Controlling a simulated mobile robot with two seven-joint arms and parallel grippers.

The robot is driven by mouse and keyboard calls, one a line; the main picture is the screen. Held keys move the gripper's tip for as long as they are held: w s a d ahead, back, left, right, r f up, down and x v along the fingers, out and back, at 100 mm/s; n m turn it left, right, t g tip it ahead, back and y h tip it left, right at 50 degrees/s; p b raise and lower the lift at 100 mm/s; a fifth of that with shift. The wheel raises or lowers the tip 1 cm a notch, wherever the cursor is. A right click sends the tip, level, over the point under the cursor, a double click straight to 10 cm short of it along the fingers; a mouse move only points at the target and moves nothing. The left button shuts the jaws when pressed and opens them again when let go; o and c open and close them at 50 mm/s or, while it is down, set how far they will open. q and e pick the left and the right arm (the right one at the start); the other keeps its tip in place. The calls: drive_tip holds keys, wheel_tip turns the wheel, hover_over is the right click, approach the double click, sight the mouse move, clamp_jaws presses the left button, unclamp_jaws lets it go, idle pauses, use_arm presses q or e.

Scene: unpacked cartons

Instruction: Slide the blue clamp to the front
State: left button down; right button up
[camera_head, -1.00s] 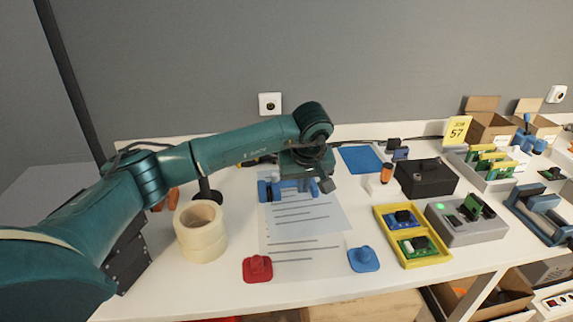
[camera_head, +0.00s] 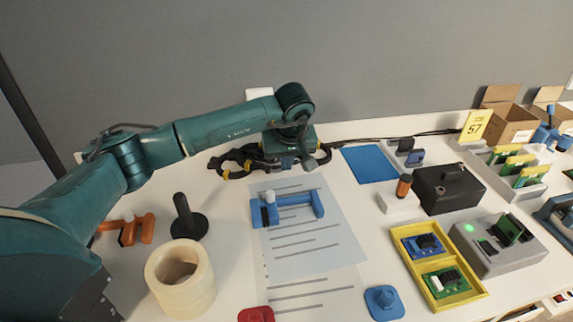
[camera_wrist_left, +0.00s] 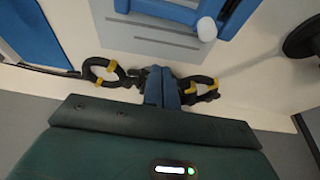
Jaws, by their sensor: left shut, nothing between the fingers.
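The blue clamp (camera_head: 290,208) lies flat on the printed sheet (camera_head: 312,245), near the sheet's back edge. It has a pale round knob at its left end. In the left wrist view, part of the clamp (camera_wrist_left: 168,10) shows at the top edge, with its pale knob. My left gripper (camera_head: 285,163) is behind the clamp, apart from it, with its fingers pointing down. In the left wrist view, its fingers (camera_wrist_left: 161,88) are together with nothing between them. My right gripper is in neither view.
A black cable (camera_head: 240,160) with yellow bands lies by my left fingers. Tape rolls (camera_head: 181,279), a black stand (camera_head: 187,222) and an orange clamp (camera_head: 126,230) are left of the sheet. A red piece (camera_head: 257,314) and blue piece (camera_head: 384,302) sit in front; a yellow tray (camera_head: 467,297) is right.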

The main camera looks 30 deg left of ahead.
sight(284, 187)
use_arm(q)
drive_tip(key=x, duration=0.8)
drive_tip(key=shift+s+f, duration=0.1)
drive_tip(key=shift+s+d+p, duration=0.3)
drive_tip(key=shift+s+d, duration=0.5)
drive_tip(key=shift+s, duration=0.2)
drive_tip(key=shift+s+d+r, duration=0.2)
drive_tip(key=shift+s+r, duration=0.05)
drive_tip(key=shift+s, duration=0.05)
drive_tip(key=shift+s+d, duration=0.15)
drive_tip(key=shift+s, duration=0.05)
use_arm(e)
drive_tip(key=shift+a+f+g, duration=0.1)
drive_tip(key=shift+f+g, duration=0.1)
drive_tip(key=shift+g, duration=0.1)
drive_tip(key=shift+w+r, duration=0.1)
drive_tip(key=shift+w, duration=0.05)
